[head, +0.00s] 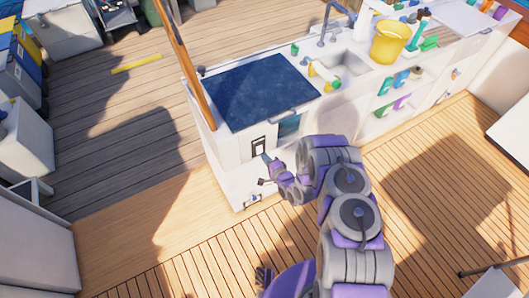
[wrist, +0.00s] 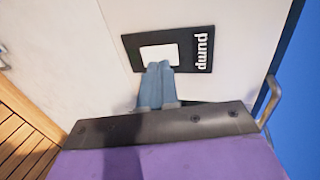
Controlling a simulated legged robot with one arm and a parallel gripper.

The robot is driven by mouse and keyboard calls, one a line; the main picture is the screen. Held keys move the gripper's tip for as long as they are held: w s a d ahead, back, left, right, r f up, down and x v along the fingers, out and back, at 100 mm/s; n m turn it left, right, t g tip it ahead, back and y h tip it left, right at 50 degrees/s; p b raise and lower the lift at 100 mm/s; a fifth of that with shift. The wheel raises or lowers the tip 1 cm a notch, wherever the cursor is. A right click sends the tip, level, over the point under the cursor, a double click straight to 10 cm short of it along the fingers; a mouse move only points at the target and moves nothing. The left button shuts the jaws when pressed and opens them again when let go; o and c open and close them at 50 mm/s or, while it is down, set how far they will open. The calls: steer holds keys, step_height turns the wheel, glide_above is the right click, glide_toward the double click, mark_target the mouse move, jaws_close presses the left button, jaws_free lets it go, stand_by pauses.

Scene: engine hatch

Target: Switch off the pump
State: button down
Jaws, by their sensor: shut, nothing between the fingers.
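The pump switch (head: 258,145) is a small black plate on the white front of the counter, below the dark blue top. In the wrist view the plate (wrist: 199,49) reads "pump" and has a white rocker (wrist: 160,53) in its middle. My gripper (wrist: 160,67) is shut and empty, its two blue-grey fingertips at the lower edge of the rocker and covering part of it. I cannot tell whether they touch it. In the head view my gripper (head: 266,158) is just below and right of the switch. Which way the rocker is tipped is unclear.
A metal handle (wrist: 269,100) is right of the plate in the wrist view. The counter holds a dark blue top (head: 262,90), a sink (head: 343,65) and a yellow bucket (head: 389,42). A wooden post (head: 185,65) rises at its left. Open wooden deck lies in front.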

steer(key=shift+w+d+r+p+v, duration=0.5)
steer(key=shift+r+p+v, duration=0.3)
steer(key=shift+v, duration=4.45)
steer(key=w+d+r+n+g+h, duration=0.3)
steer(key=w+d+r+n+h, duration=0.25)
steer(key=d+r, duration=0.35)
steer(key=s+d+r+n+g+h, duration=0.1)
steer(key=s+d+r+g+h, duration=0.2)
steer(key=r, duration=0.5)
steer(key=s+d+r+n+g, duration=0.1)
steer(key=s+d+r, duration=0.2)
steer(key=d+r, duration=0.3)
steer(key=s+a+r+n+g, duration=0.1)
steer(key=s+r, duration=0.5)
steer(key=s, duration=0.6)
steer(key=s+a+r+n+g, duration=0.1)
steer(key=s+a+r+g, duration=0.1)
steer(key=s+r, duration=0.5)
steer(key=s+a+r+n+g, duration=0.1)
steer(key=s+r+g, duration=0.3)
steer(key=s, duration=1.3)
step_height(320, 180, up, 3)
steer(key=shift+s+a+r+n, duration=0.1)
steer(key=shift+s+a+n, duration=0.25)
steer(key=shift+a, duration=0.35)
